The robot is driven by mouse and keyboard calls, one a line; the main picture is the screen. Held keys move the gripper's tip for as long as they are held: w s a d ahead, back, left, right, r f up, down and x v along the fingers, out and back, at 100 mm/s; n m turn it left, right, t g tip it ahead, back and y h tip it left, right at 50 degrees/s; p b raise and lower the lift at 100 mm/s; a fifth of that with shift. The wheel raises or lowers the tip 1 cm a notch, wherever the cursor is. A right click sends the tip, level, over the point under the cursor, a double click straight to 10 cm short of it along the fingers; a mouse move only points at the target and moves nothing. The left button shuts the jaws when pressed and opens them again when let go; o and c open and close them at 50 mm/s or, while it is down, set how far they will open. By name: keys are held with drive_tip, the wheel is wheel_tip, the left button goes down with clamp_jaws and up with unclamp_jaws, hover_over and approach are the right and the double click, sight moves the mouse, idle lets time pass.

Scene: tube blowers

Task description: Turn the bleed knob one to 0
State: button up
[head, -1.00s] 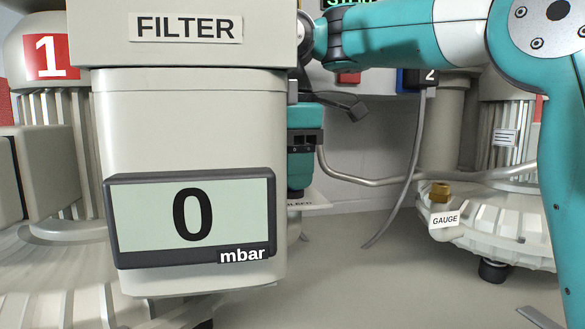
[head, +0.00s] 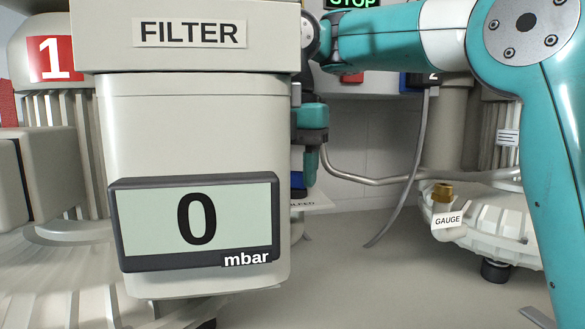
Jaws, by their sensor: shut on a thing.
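My gripper (head: 311,165) points down just right of the filter housing (head: 195,115), which hides part of it. One teal finger shows, beside a blue part (head: 297,181) that I take to be the bleed knob; the filter covers most of it. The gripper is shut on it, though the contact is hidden. A white label plate (head: 309,203), partly covered and seemingly reading BLEED, lies just below. The knob's pointer and scale cannot be seen. The mbar display (head: 195,221) on the filter reads 0.
The filter fills the left front, close to the gripper. A grey pipe (head: 365,181) and a hanging cable (head: 413,160) run to the right. A brass fitting (head: 443,193) with a GAUGE label (head: 447,220) sits on the right blower. The floor between is clear.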

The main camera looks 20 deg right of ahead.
drive_tip(key=shift+n, duration=0.6)
drive_tip(key=o, duration=0.9)
